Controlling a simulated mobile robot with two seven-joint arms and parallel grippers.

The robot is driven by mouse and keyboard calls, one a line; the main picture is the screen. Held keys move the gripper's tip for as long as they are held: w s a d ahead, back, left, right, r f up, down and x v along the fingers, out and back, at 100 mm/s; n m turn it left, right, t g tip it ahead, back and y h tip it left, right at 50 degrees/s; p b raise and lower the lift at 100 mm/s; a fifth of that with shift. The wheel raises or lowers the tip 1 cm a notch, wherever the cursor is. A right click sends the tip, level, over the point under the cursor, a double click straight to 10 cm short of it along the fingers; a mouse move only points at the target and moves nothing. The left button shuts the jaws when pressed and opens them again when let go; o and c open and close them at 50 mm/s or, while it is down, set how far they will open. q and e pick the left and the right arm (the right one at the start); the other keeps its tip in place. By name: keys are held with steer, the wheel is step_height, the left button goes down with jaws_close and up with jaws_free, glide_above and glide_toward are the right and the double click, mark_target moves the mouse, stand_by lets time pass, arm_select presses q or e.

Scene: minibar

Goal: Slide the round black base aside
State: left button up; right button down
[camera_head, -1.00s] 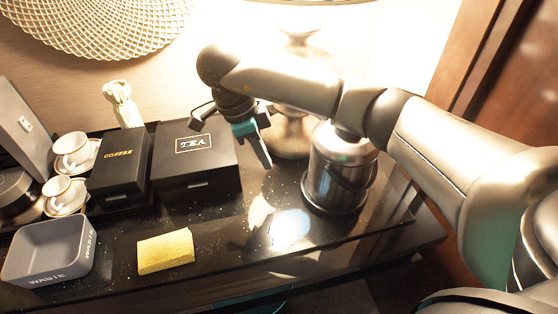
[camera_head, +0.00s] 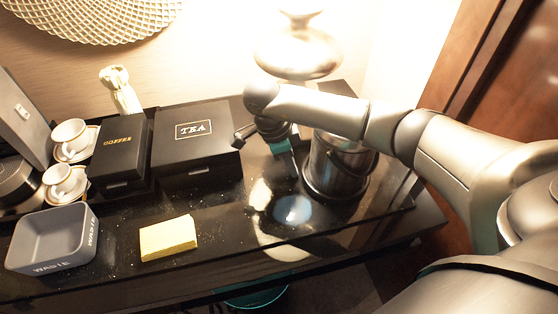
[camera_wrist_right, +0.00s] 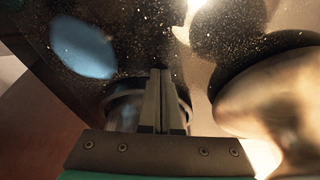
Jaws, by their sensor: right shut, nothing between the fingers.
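The round black base (camera_head: 322,194) lies on the glossy black counter at the right, under a shiny metal bucket (camera_head: 338,165) that stands upright on it. My right gripper (camera_head: 293,166) is shut and empty, just left of the bucket in the head view. I cannot tell whether it touches the bucket or the base. In the right wrist view, the shut fingers (camera_wrist_right: 162,98) cover part of the bucket (camera_wrist_right: 124,112). My left gripper is not in view.
A bright metal lamp (camera_head: 298,52) stands behind. The tea box (camera_head: 195,150), coffee box (camera_head: 120,160), cups, grey waste bin (camera_head: 50,240) and yellow sponge (camera_head: 168,238) are to the left. The counter (camera_head: 235,215) is clear in front of the tea box.

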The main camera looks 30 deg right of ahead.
steer(key=shift+d, duration=0.25)
steer(key=shift+s+d, duration=0.4)
steer(key=shift+d, duration=0.6)
steer(key=shift+s+d, duration=0.45)
steer(key=shift+d, duration=0.5)
steer(key=shift+s+d, duration=0.4)
steer(key=shift+d, duration=0.6)
